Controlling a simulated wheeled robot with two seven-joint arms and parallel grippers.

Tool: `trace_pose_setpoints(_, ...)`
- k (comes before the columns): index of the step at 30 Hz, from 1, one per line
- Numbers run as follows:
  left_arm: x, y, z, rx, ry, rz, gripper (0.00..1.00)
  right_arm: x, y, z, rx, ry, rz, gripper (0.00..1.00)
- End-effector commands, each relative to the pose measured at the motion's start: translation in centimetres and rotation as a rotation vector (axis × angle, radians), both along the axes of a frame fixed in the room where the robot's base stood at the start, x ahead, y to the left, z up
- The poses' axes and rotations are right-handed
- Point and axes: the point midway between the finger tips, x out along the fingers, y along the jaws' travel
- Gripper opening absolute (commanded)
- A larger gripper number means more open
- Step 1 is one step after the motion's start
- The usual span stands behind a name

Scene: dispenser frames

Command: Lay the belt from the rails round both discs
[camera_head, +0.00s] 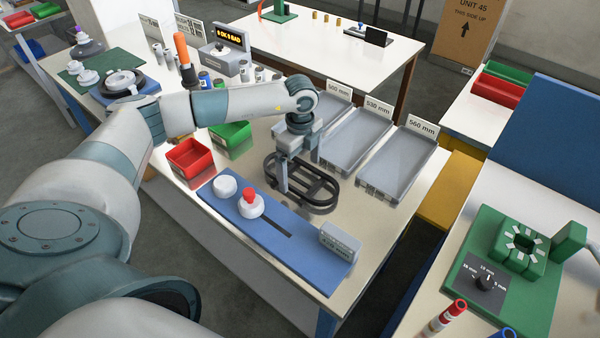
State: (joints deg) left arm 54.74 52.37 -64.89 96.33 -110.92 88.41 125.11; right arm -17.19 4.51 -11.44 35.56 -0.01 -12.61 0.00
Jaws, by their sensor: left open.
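The belt (326,204) is a black oval loop lying around the dark rails on the pale table top. My left gripper (292,178) points down over the belt and rails. It is open, with one finger reaching down inside the loop's outline; whether it touches the belt I cannot tell. Two white discs stand on a blue base plate (275,243) in front of the rails: a plain one (225,188) and one (250,209) with a red knob on top. No belt is around the discs. My right gripper is not in view.
Grey trays labelled 500 mm (338,133), 530 mm (357,150) and 560 mm (396,172) stand behind and right of the rails. A red bin (190,160) and a green bin (230,134) are at left. A grey label block (340,243) stands on the plate's right end.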

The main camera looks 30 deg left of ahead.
Motion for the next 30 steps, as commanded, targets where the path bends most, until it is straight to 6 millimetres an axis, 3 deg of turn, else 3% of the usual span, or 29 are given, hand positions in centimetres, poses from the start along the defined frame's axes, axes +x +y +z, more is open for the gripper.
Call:
trace_pose_setpoints(5,-0.01,0.00,-1.01,0.001,0.000,0.000,1.00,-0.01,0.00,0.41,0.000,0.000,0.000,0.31)
trace_pose_setpoints(18,0.01,0.00,-1.02,0.000,-0.001,0.000,1.00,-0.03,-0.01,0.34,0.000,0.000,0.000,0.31)
trace_pose_setpoints(24,0.01,0.01,-1.01,0.000,-0.001,0.000,0.55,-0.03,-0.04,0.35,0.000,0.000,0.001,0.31)
trace_pose_setpoints(30,0.03,0.01,-0.98,0.000,-0.001,0.000,0.55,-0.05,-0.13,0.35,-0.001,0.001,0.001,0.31)
